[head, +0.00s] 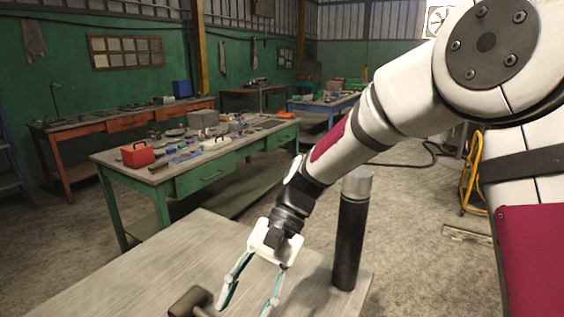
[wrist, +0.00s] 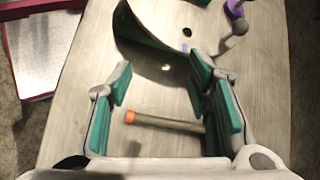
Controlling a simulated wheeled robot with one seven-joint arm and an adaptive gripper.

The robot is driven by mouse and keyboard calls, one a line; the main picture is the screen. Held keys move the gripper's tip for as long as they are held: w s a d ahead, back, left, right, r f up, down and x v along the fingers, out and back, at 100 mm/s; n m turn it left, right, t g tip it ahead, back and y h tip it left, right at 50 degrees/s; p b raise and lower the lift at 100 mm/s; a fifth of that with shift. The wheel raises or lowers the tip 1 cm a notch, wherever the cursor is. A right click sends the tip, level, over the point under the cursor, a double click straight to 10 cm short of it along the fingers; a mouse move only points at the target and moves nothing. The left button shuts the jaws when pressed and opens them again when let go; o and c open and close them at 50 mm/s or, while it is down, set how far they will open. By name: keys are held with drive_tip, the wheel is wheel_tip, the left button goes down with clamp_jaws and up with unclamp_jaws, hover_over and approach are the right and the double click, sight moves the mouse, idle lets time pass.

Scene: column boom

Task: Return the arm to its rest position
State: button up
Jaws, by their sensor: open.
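My arm reaches down from the upper right of the head view over a pale wooden table (head: 165,262). My gripper (head: 248,303) is open above the table, its teal-padded fingers apart. In the wrist view, my gripper (wrist: 160,85) shows a finger on each side with nothing held between them. A brown handle with an orange end (wrist: 165,122) lies across the view between the fingers, apparently on the tabletop below. Its right end is hidden behind the right finger. A dark tool-like object (head: 188,302) lies at the bottom of the head view, partly cut off.
A black cylinder with a grey top (head: 348,240) stands upright on the table, right of my gripper and close to the arm. A green workbench (head: 215,175) with a red box (head: 138,155) stands beyond. Open concrete floor lies behind.

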drive_tip(key=s+d+r+n+t+h, duration=0.1)
drive_tip(key=s+d+r+t+h, duration=0.1)
drive_tip(key=d, duration=0.6)
drive_tip(key=s+d+r+t+h, duration=0.1)
drive_tip(key=s+d+r+t, duration=0.3)
drive_tip(key=d, duration=0.5)
drive_tip(key=s+d+r+n+t+h, duration=0.1)
drive_tip(key=s+d+r+t+h, duration=0.1)
drive_tip(key=s+d+t, duration=0.3)
drive_tip(key=shift+s+d+r+n+h, duration=0.3)
drive_tip(key=shift+s+d+r, duration=0.45)
drive_tip(key=shift+d, duration=0.9)
drive_tip(key=shift+f, duration=0.1)
drive_tip(key=shift+c, duration=0.3)
